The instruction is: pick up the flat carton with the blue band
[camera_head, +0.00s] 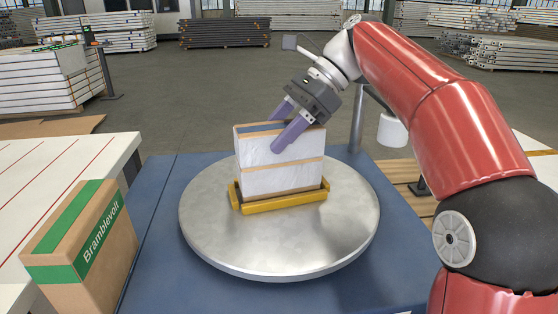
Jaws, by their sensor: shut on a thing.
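A carton (280,178) with pale, whitish marbled sides and tan edge strips stands in a low yellow holder (284,204) on a round metal turntable. A dark bluish band (258,130) runs along its top. A tan line crosses its side about halfway down; I cannot tell whether this is one carton or two stacked. My gripper (274,134) comes down from the upper right with its purple fingers shut on the upper part of the carton, one in front and one behind. The far fingertip is hidden. I see no clear gap between carton and holder.
The turntable (215,240) has bare room around the holder and sits on a blue platform (155,230). A brown box with green tape (110,240) stands at the front left beside a white table (85,160). Stacked panels stand far back.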

